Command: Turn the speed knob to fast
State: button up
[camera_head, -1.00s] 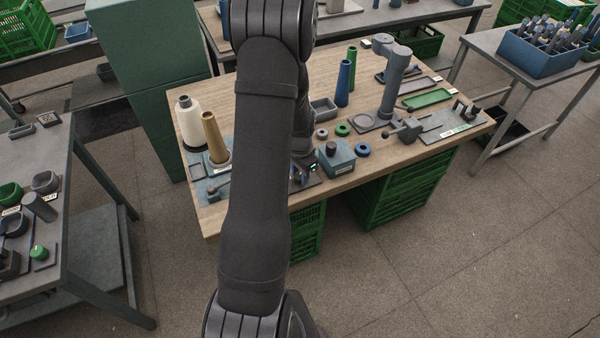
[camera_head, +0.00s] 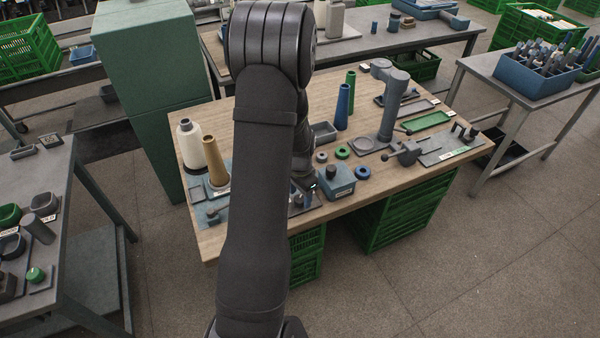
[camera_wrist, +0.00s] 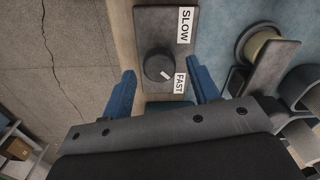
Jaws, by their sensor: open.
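The speed knob (camera_wrist: 158,67) is a dark round knob on a grey plate (camera_wrist: 150,25), seen in the wrist view. A SLOW label (camera_wrist: 185,25) is at the plate's upper right and a FAST label (camera_wrist: 180,82) at its lower right. The knob's white mark points down and right, toward the FAST label. My gripper (camera_wrist: 163,74) is open, with a blue finger at each side of the knob. Clear gaps show between fingers and knob; I cannot tell the height between them. In the head view my arm hides the knob.
A holder with a yellowish spool (camera_wrist: 262,45) is right of the plate in the wrist view. The table edge and floor are to the left.

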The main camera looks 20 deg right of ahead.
aim_at(300, 198)
notch_tip(300, 198, up, 16)
dwell(0.4)
dwell(0.4)
notch_tip(300, 198, down, 17)
jog(key=shift+f, duration=0.15)
dwell(0.5)
